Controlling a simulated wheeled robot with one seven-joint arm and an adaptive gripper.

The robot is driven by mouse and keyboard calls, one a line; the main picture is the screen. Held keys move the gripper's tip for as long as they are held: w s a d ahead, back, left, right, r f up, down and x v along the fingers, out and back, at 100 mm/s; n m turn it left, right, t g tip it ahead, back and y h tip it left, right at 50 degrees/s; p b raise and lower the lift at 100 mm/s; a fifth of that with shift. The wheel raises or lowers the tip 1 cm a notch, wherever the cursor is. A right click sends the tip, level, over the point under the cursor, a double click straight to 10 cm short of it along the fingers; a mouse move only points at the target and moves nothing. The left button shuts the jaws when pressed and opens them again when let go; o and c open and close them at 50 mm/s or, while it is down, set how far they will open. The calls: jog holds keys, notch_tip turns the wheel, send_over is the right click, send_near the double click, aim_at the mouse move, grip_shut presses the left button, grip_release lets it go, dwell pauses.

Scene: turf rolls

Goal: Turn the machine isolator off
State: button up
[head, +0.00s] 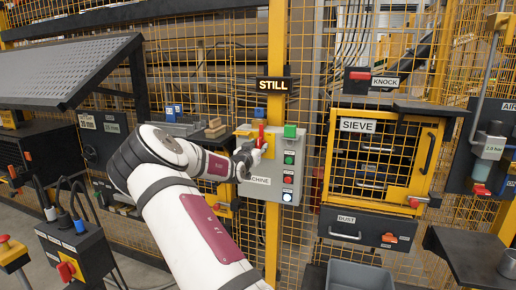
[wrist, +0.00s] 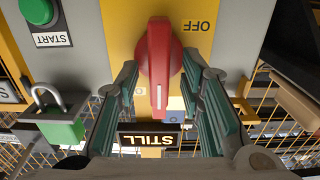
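The machine isolator is a red rotary handle (wrist: 160,65) on a yellow plate (wrist: 118,22), seen upside down in the wrist view. Its white mark points down there, towards the STILL sign, and away from the OFF lettering (wrist: 200,26). Another label beside the handle is mostly hidden. My gripper (wrist: 160,118) is open, with one finger on each side of the handle's lower end and visible gaps between. In the head view the red handle (head: 261,135) shows at the top of the grey control box (head: 273,210), just above my gripper (head: 252,150), which partly covers the plate.
A green padlock (wrist: 60,125) hangs beside the plate, near a green START button (wrist: 38,10). The STILL sign (head: 273,85) is above the box on a yellow post. The SIEVE cabinet (head: 380,155) stands to the right, and a mesh fence is behind.

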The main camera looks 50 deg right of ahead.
grip_shut()
jog(key=shift+b, duration=0.35)
jog(key=n+b, duration=0.3)
jog(key=n, duration=0.3)
jog(key=n+b, duration=0.2)
jog(key=n, duration=0.4)
jog(key=f+n+b, duration=0.1)
jog(key=n+b, duration=0.2)
jog(key=n, duration=0.2)
jog(key=shift+w+a+n+b, duration=0.15)
jog(key=shift+w+n+b, duration=0.15)
jog(key=shift+w+n, duration=0.1)
dwell(0.4)
